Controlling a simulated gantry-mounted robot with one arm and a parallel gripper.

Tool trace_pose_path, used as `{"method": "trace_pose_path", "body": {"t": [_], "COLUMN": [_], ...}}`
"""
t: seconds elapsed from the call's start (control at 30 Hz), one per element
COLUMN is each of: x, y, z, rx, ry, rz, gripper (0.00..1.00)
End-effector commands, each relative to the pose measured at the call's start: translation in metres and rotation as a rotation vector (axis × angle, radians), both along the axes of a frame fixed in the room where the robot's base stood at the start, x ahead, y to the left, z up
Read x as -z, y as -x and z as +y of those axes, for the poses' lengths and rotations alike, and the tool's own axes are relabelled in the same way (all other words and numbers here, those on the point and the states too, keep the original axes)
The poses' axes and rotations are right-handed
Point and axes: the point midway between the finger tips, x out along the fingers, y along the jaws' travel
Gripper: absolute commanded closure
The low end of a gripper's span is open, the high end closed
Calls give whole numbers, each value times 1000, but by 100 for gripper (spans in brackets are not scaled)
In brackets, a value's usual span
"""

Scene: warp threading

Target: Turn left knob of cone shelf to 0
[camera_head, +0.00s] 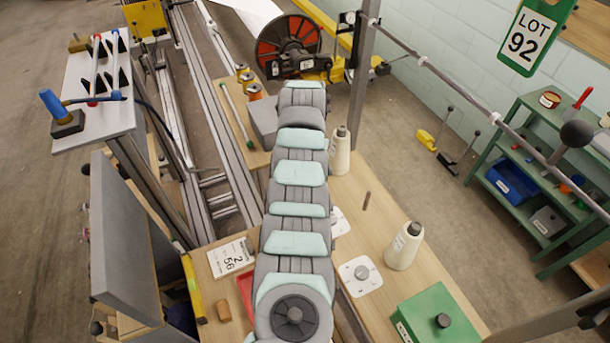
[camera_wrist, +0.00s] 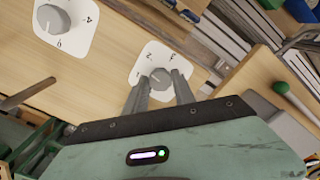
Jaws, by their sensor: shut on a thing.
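The cone shelf (camera_head: 385,200) is a pale wooden board with two white dial plates. In the wrist view, my gripper (camera_wrist: 159,82) has its two grey fingers on either side of a round grey knob (camera_wrist: 160,77), shut on it. This knob stands on a white plate (camera_wrist: 146,58) with small numerals; its pointer setting cannot be read. Another grey knob (camera_wrist: 52,18) on a numbered plate is at upper left, apart from the fingers. In the head view, one plate (camera_head: 340,221) is partly hidden by my arm, and the other knob (camera_head: 362,272) is in the open. My fingers are hidden there.
White cones (camera_head: 404,246) (camera_head: 340,150) stand on the board, with an upright brown peg (camera_head: 366,200) between them. A green box (camera_head: 437,312) sits at the near end. A metal rail (camera_head: 470,95) crosses at right, before a green shelf unit (camera_head: 545,165).

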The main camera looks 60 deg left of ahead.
Motion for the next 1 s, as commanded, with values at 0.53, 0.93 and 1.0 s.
{"method": "trace_pose_path", "body": {"t": [0.53,0.93,1.0], "x": [4,3,3], "y": [-2,-1,-1], "z": [-1,-1,0], "rx": [-518,-897,-963], "ry": [0,1,1], "rz": [-2,0,-1], "gripper": [100,100,100]}}
